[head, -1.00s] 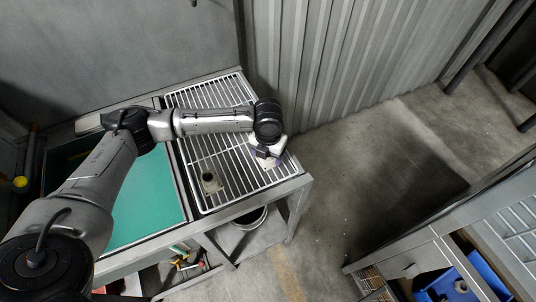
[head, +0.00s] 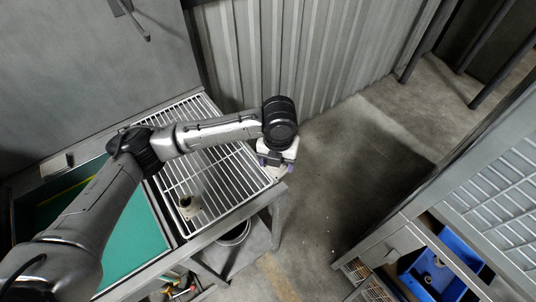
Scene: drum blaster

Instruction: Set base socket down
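My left gripper (head: 272,163) hangs at the right corner of the wire-rack bench, partly hidden under its own black wrist. My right gripper is not in view.
A blue bin (head: 459,249) with a small round-holed part (head: 437,263) sits in the bench at lower right. Open concrete floor (head: 345,180) lies between the benches. A green-topped basin (head: 120,230) is at left, and a corrugated wall (head: 300,60) stands behind.

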